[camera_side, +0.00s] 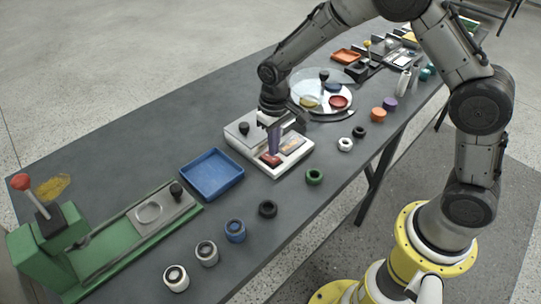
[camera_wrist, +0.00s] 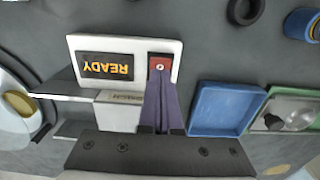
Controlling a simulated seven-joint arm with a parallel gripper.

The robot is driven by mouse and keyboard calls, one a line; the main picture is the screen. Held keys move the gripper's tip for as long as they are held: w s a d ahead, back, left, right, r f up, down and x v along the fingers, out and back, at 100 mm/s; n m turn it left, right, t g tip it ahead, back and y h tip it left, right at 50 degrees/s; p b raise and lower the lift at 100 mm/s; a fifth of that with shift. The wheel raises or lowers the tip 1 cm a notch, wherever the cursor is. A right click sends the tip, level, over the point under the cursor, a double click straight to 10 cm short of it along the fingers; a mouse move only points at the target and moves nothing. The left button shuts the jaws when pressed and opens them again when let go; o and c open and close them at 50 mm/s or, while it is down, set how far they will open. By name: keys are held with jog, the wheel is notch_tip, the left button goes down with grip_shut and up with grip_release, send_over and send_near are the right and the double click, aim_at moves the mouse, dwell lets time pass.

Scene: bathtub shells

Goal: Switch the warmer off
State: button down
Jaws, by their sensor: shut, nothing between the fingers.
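The warmer (camera_side: 296,158) is a white box with a grey plate, standing on the dark table in the side view. It also shows in the wrist view (camera_wrist: 125,45), where its dark display (camera_wrist: 107,67) reads READY in orange, upside down in the picture. Beside the display is a red switch (camera_wrist: 160,63) with a small pale mark; it shows in the side view (camera_side: 270,161) too. My gripper (camera_side: 274,152) is shut and empty, pointing down, its purple fingertips (camera_wrist: 159,82) right at the red switch. I cannot tell whether they touch it. The fingers hide part of the switch.
A blue tray (camera_side: 212,174) stands left of the warmer. A black ring (camera_side: 268,209) and a green ring (camera_side: 314,177) lie in front. A round plate (camera_side: 320,97) with coloured discs is behind it. A green press (camera_side: 45,245) stands at far left.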

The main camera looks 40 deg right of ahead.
jog(key=shift+f, duration=1.05)
dwell(0.4)
jog(key=shift+r, duration=3.55)
notch_tip(320, 180, up, 10)
jog(key=f+t, duration=0.1)
jog(key=t, duration=0.1)
send_over(274, 158)
jog(key=s+d, duration=0.1)
jog(key=d, duration=0.1)
jog(key=s+d+r+t, duration=0.2)
jog(key=s+r, duration=0.6)
jog(key=r, duration=0.1)
jog(key=s+d+f, duration=0.1)
jog(key=s, duration=0.7)
jog(key=s+f+t, duration=0.1)
jog(key=s, duration=0.8)
jog(key=shift+d+f+t, duration=0.3)
jog(key=shift+d, duration=0.1)
